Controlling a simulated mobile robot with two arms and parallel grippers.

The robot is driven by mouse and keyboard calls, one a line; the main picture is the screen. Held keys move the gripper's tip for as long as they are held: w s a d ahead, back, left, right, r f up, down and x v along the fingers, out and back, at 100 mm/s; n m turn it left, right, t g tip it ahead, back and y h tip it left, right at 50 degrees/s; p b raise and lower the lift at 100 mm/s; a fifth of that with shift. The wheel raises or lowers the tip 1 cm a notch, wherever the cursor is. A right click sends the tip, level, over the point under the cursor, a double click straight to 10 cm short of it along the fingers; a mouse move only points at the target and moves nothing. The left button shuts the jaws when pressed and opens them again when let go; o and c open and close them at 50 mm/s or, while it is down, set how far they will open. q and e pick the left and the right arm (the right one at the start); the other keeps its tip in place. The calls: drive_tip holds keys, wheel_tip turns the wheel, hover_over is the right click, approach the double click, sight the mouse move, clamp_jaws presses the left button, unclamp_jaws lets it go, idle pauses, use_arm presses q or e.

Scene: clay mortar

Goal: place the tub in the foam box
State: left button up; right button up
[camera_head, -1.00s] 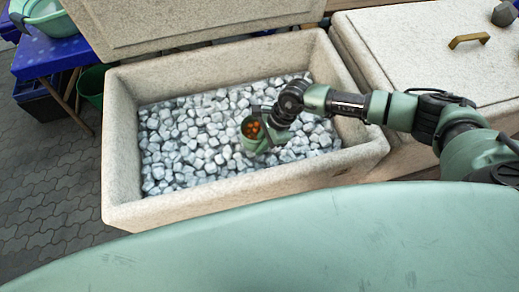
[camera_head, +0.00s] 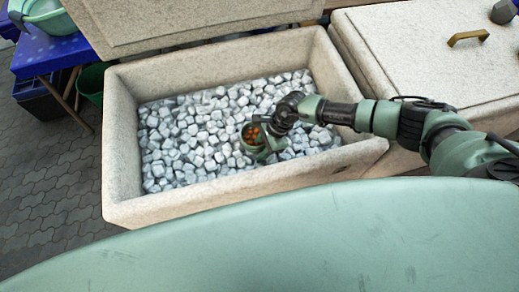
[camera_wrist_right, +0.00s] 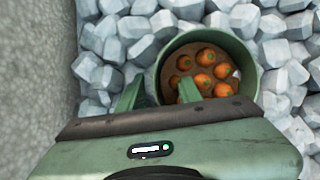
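The tub (camera_wrist_right: 240,48) is a round green container with several orange, carrot-like pieces inside. It sits upright on the ice cubes inside the foam box (camera_head: 250,187), right of the middle; it also shows in the head view (camera_head: 256,151). My right gripper (camera_wrist_right: 160,90) is at the tub's near left side in the right wrist view. One finger is outside the tub and the other is over its inside, with the tub's wall between them. The fingers stand apart, with gaps beside the wall. The lower part of the tub is hidden by the gripper. My left gripper is not in view.
Whitish ice cubes (camera_head: 190,140) fill the box floor. The box's walls rise around my right arm, which reaches over the right wall. A blue table (camera_head: 50,55) is at the far left.

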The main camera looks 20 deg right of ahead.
drive_tip(key=shift+r, duration=0.1)
drive_tip(key=shift+d+r, duration=0.1)
drive_tip(key=shift+r, duration=0.05)
drive_tip(key=b+v, duration=0.1)
drive_tip(key=v, duration=1)
drive_tip(key=shift+d+r+b, duration=0.15)
drive_tip(key=shift+r+b, duration=0.15)
drive_tip(key=shift+b, duration=0.05)
drive_tip(key=shift+r, duration=0.1)
